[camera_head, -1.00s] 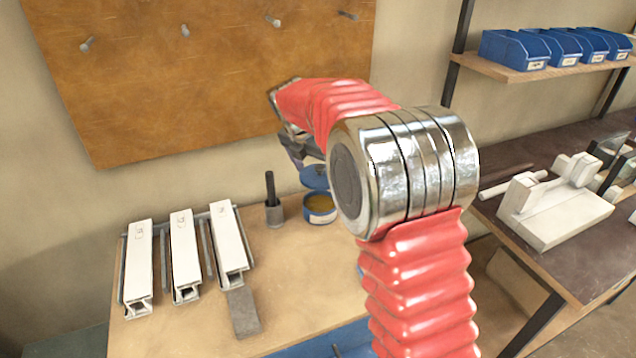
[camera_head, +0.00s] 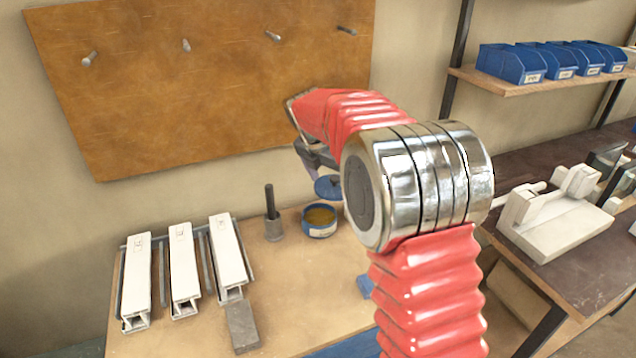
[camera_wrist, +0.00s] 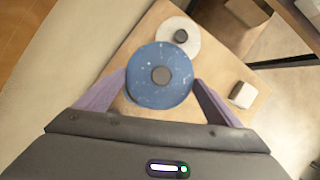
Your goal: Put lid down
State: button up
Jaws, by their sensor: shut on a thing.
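My gripper (camera_head: 318,160) is shut on a round blue lid (camera_head: 328,187) and holds it raised above the bench. In the wrist view the lid (camera_wrist: 160,92) sits between the two purple fingers (camera_wrist: 160,82), with its dark knob toward the camera. In the head view my arm hides part of the gripper and the lid's right side. An open blue tin (camera_head: 319,230) with yellowish-brown contents stands on the bench, below and slightly left of the lid. The lid is apart from it.
A grey pot (camera_head: 273,230) with a dark upright handle stands left of the tin. White profiles (camera_head: 184,262) lie in a rack at left, with a grey block (camera_head: 242,326) in front. Bare bench (camera_head: 295,290) shows between. A pegged board (camera_head: 200,100) hangs behind.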

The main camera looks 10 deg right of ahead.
jog(key=s+d+f+m+g, duration=0.1)
jog(key=s+d+m, duration=0.35)
jog(key=d, duration=0.75)
jog(key=s+d+m+g+h, duration=0.1)
jog(key=s+d+m, duration=0.1)
jog(key=s+d, duration=0.75)
jog(key=s+d+f+m+g, duration=0.1)
jog(key=s+d+m, duration=0.25)
jog(key=d, duration=1.05)
jog(key=s+d+m+g, duration=0.1)
jog(key=s+d+m, duration=0.2)
jog(key=s, duration=0.9)
jog(key=s+d+f+m+g+y, duration=0.1)
jog(key=s+d+m, duration=0.3)
jog(key=s, duration=0.9)
jog(key=s+d+f+m+g+y, duration=0.1)
jog(key=s+d+m, duration=0.2)
jog(key=s+d, duration=0.5)
jog(key=s, duration=0.4)
jog(key=shift+s+d+g, duration=0.25)
jog(key=shift+d+g, duration=0.05)
jog(key=shift+d, duration=0.05)
jog(key=shift+s+f, duration=0.1)
